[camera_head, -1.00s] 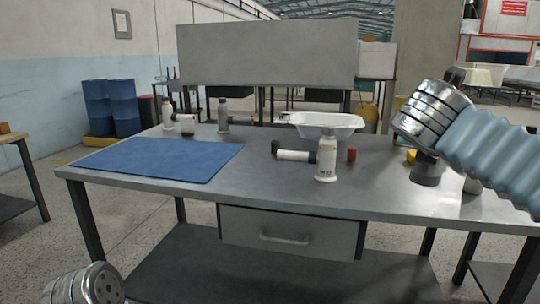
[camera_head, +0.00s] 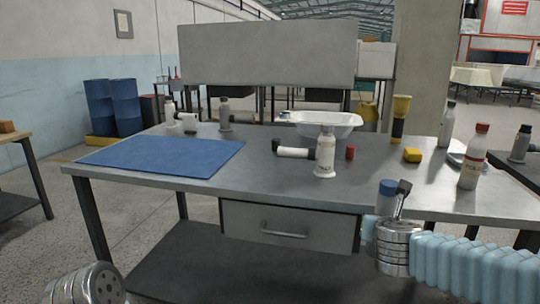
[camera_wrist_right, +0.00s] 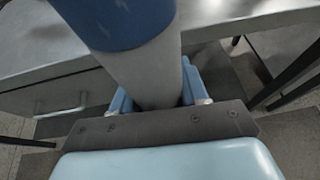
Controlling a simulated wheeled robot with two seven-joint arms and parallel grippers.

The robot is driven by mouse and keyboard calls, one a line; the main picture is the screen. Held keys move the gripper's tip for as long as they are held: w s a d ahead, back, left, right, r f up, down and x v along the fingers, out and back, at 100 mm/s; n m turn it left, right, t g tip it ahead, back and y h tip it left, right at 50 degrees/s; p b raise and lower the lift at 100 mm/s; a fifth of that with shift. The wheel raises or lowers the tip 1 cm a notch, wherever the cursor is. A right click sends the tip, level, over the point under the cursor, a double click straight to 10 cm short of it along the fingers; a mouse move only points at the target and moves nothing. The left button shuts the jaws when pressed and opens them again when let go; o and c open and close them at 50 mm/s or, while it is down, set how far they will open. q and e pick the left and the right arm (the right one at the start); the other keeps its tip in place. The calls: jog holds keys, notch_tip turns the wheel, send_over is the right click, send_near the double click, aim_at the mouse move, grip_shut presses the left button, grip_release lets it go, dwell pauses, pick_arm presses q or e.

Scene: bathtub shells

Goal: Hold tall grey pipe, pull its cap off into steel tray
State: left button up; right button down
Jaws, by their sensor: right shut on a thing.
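My right gripper (camera_wrist_right: 160,100) is shut on a grey pipe (camera_wrist_right: 150,70) with a blue cap (camera_wrist_right: 105,20) at its upper end. In the head view the blue cap (camera_head: 388,187) shows above my right wrist, by the front edge of the table. The lower end of the pipe is hidden by my gripper. A shiny metal dish (camera_head: 455,160), perhaps the steel tray, lies at the table's right side, partly hidden behind a red-capped bottle. Only a round metal link of my left arm shows at the lower left; its gripper is out of view.
The red-capped bottle (camera_head: 473,158) and another bottle (camera_head: 447,126) stand at the right. A blue mat (camera_head: 160,157) covers the left. The table's front middle is clear.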

jog(key=w+a+f+n+y, duration=0.1)
jog(key=w+a+f+y, duration=0.1)
jog(key=f, duration=0.7)
jog(key=w+a+f+n+y, duration=0.2)
jog(key=f, duration=0.7)
jog(key=shift+a+t, duration=0.3)
